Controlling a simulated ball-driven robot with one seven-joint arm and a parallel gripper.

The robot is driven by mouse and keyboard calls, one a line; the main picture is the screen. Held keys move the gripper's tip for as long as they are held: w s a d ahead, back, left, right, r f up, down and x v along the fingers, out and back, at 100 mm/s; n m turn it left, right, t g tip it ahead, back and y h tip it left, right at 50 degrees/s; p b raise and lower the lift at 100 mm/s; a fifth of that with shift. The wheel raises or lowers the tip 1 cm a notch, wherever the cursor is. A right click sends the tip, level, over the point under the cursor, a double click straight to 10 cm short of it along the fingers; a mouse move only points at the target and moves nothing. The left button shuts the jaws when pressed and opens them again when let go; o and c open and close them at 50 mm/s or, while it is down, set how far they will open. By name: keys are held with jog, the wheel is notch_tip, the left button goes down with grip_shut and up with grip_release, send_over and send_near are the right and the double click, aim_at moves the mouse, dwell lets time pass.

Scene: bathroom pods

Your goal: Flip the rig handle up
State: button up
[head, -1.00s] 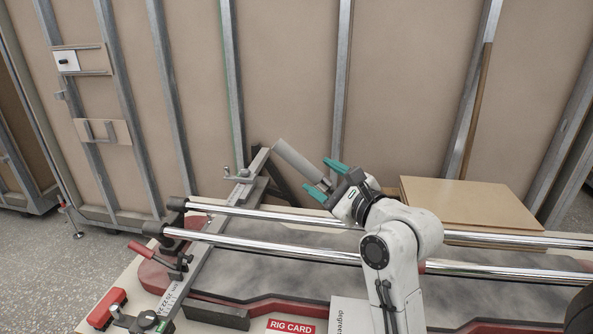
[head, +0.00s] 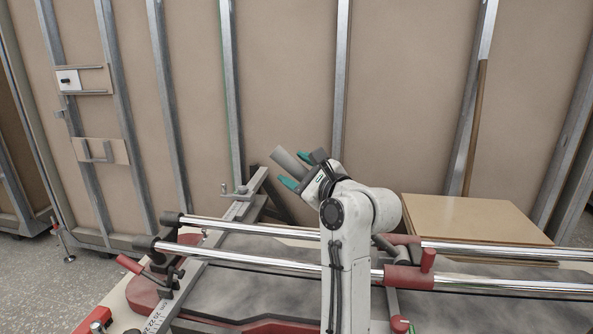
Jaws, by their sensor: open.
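The rig's long handle ends in a thick grey grip (head: 288,163), angled up to the left above the rails. A grey rod (head: 384,244) near the red carriage (head: 409,277) looks like its lower part; my arm hides the stretch between. My gripper (head: 297,171) is open, its teal fingertips on either side of the grip in the picture. I cannot tell whether they touch it. The rig's two chrome rails (head: 262,262) run across the view.
A small red-handled lever (head: 131,263) stands at the rig's left end. A grey bar with a small crank (head: 240,194) is behind it. A tan board (head: 470,215) lies at the right. A framed wall panel (head: 290,80) stands behind.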

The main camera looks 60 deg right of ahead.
jog(key=shift+w+d, duration=0.1)
jog(key=shift+w, duration=0.1)
jog(key=shift+f, duration=0.1)
grip_shut()
dwell(0.5)
